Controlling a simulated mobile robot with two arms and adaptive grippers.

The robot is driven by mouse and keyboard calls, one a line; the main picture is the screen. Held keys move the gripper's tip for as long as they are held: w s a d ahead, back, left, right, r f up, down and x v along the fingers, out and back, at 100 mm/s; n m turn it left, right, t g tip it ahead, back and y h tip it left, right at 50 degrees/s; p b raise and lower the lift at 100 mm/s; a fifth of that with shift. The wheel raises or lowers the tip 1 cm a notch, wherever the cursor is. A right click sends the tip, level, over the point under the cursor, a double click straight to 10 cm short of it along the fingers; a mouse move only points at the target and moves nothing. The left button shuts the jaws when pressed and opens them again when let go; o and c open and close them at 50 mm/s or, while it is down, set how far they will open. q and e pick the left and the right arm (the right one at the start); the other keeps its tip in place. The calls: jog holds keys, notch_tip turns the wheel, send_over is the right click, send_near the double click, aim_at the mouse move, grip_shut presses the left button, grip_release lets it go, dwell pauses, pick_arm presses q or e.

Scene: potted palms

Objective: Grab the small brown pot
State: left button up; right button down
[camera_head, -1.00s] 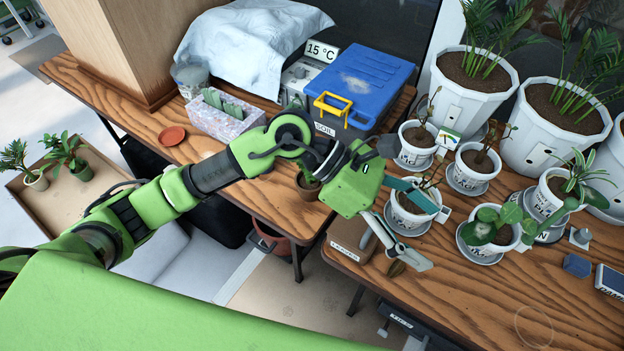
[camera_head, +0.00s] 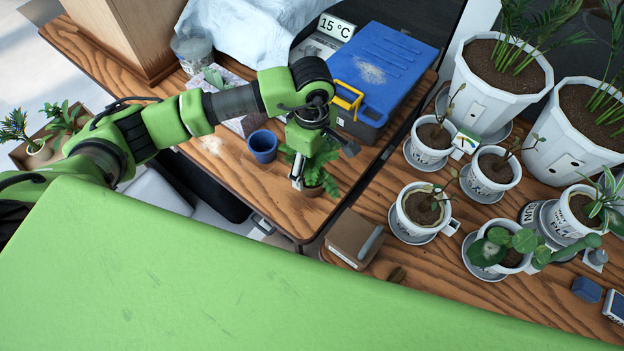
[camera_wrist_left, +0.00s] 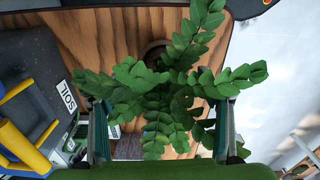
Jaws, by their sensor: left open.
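The small brown pot (camera_head: 312,190) stands near the front edge of the left wooden table in the head view. A leafy green plant (camera_head: 322,163) grows from it and hides much of its rim. My left gripper (camera_head: 312,166) is above the pot, pointing down, with its fingers around the foliage. In the left wrist view the pot (camera_wrist_left: 153,50) shows partly behind the leaves. The open fingers (camera_wrist_left: 160,112) stand on either side of the plant, apart from the pot. The gripper holds nothing. My right gripper is not in view.
A blue pot (camera_head: 263,146) stands just left of the plant. A blue-lidded box (camera_head: 385,70) with a yellow handle is behind it. A brown box-like item (camera_head: 353,238) lies on the right table's corner, near several white potted plants.

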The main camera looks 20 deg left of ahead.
aim_at(312, 180)
pick_arm(q)
jog(key=shift+f, duration=0.35)
jog(key=shift+s+f+p, duration=0.25)
jog(key=shift+f+p, duration=0.3)
jog(key=shift+f, duration=0.1)
notch_tip(312, 180, down, 4)
jog(key=shift+s+d+r+p, duration=0.15)
jog(key=shift+r+p, duration=0.1)
jog(key=shift+p, duration=0.3)
jog(key=shift+f, duration=0.2)
jog(key=c, duration=1.3)
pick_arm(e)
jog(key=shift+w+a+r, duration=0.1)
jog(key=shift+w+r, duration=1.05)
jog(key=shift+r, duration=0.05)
